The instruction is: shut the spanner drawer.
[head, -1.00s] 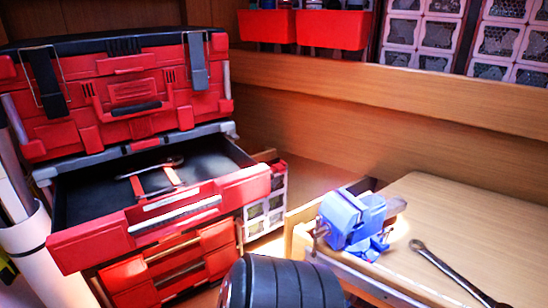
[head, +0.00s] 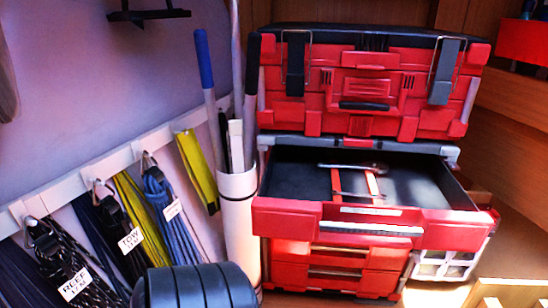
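The spanner drawer (head: 345,224) is the open top drawer of a red and black tool chest in the head view, right of centre. It is pulled well out and its dark inside shows. A silver spanner (head: 350,167) lies toward the back of it, beside red strips (head: 372,186). Neither of my grippers is in view. A dark rounded part at the bottom edge looks like part of my own arm.
Closed red drawers (head: 335,283) sit below the open one, and a red toolbox (head: 365,90) sits above. A white tube (head: 238,225) with poles stands left of the chest. Coiled lines (head: 160,205) with tags hang from a white rail (head: 75,184).

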